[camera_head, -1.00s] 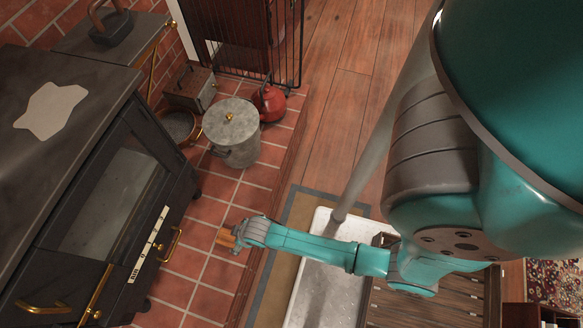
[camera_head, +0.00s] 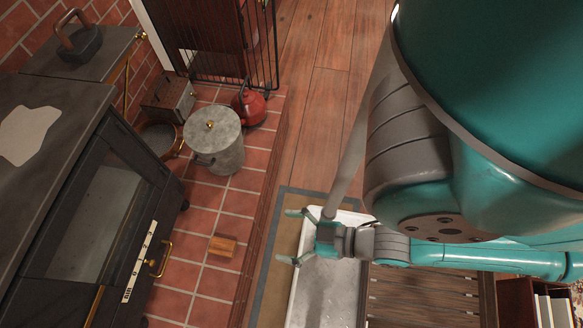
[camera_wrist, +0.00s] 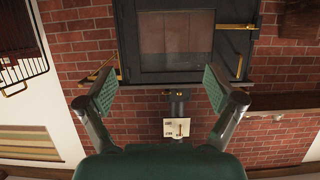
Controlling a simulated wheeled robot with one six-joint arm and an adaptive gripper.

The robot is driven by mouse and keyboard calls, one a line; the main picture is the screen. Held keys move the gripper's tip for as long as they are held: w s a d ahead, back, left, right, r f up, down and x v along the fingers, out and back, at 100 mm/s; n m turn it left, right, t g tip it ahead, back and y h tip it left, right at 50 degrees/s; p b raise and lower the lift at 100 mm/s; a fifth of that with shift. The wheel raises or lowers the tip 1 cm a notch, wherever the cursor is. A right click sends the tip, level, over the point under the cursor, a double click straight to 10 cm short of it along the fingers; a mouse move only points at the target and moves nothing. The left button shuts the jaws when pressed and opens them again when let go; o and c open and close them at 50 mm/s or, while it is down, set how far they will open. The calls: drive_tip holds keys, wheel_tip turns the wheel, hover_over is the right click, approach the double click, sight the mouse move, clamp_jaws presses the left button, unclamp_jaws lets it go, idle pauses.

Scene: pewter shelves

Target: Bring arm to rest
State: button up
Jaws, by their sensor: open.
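My gripper (camera_head: 290,236) is open and empty in the head view, its two fingers spread and pointing left. It hangs over the left edge of the pale tray, apart from everything below it as far as I can tell. In the wrist view my gripper (camera_wrist: 160,92) shows two spread green-padded fingers with nothing between them. A small wooden block (camera_head: 222,246) lies on the red tiles, left of my gripper and clear of it.
A black stove (camera_head: 100,215) with brass handles stands at left. A grey lidded bin (camera_head: 214,140) and a red kettle (camera_head: 250,104) stand on the tiles near a black metal guard (camera_head: 232,65). The pale tray (camera_head: 325,295) lies under my arm. Wooden floor (camera_head: 315,110) beyond is clear.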

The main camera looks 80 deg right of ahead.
drive_tip(key=shift+t, duration=0.5)
drive_tip(key=r, duration=0.2)
drive_tip(key=s+r, duration=0.1)
drive_tip(key=r, duration=0.1)
drive_tip(key=shift+r, duration=0.25)
